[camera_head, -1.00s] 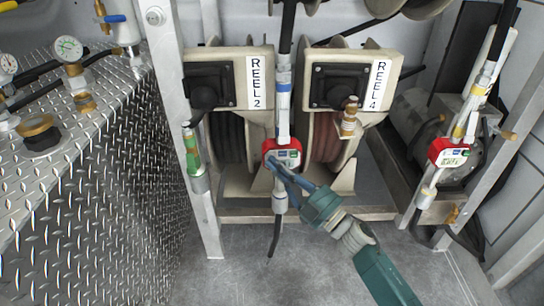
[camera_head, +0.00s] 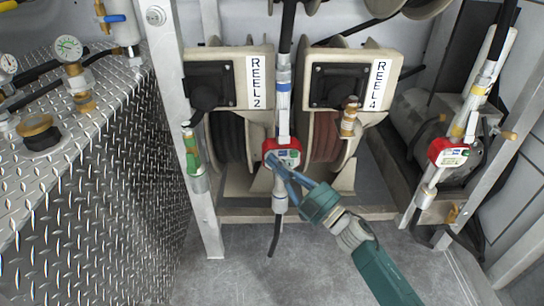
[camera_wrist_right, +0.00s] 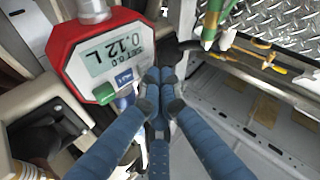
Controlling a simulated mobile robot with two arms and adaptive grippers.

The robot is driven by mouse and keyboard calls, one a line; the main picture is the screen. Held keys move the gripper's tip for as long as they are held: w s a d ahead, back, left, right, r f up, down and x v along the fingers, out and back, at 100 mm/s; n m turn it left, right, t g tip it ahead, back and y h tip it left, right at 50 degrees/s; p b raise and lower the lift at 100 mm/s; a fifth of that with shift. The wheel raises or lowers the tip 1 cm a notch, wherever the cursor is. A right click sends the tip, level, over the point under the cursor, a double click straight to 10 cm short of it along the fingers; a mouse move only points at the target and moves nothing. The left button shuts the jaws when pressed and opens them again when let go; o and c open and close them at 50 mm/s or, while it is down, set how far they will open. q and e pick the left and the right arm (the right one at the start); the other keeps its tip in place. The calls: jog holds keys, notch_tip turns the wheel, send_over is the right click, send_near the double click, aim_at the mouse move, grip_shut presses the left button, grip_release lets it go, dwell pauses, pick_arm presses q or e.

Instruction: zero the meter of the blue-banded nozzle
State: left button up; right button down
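The blue-banded nozzle hangs upright in front of the reels, with its blue band (camera_head: 283,87) above a red meter (camera_head: 289,153). A green button (camera_wrist_right: 104,93) and a blue button (camera_wrist_right: 124,77) sit below the display. My right gripper (camera_wrist_right: 159,77) has its fingertips together, holding nothing, just beside the blue button. I cannot tell whether they touch the meter. In the head view the right gripper (camera_head: 268,160) overlaps the meter's lower left. My left gripper is out of view.
Another red meter (camera_head: 447,152) hangs on a yellow-banded nozzle at the right. A green-banded nozzle (camera_head: 192,150) is on the left post. Reel 2 (camera_head: 230,135) and Reel 4 (camera_head: 326,137) stand behind. A diamond-plate tank (camera_head: 100,190) fills the left. The floor in front is open.

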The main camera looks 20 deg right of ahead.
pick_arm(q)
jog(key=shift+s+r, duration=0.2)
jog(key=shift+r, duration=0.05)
pick_arm(e)
jog(key=shift+w+d, duration=0.15)
jog(key=shift+w, duration=0.3)
jog(key=shift+s, duration=0.1)
dwell(0.5)
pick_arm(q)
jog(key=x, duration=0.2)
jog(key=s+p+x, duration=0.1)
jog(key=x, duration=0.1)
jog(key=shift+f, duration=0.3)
pick_arm(e)
jog(key=shift+s+a, duration=0.25)
jog(key=shift+s, duration=0.8)
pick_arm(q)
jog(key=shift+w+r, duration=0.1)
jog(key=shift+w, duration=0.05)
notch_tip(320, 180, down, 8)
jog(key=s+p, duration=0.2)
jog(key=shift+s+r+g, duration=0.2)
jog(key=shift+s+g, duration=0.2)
pick_arm(e)
jog(key=shift+s+a, duration=0.2)
jog(key=shift+s, duration=0.6)
jog(key=shift+s+a, duration=0.15)
jog(key=shift+s, duration=0.7)
jog(key=shift+s+a, duration=0.2)
jog(key=shift+s, duration=0.6)
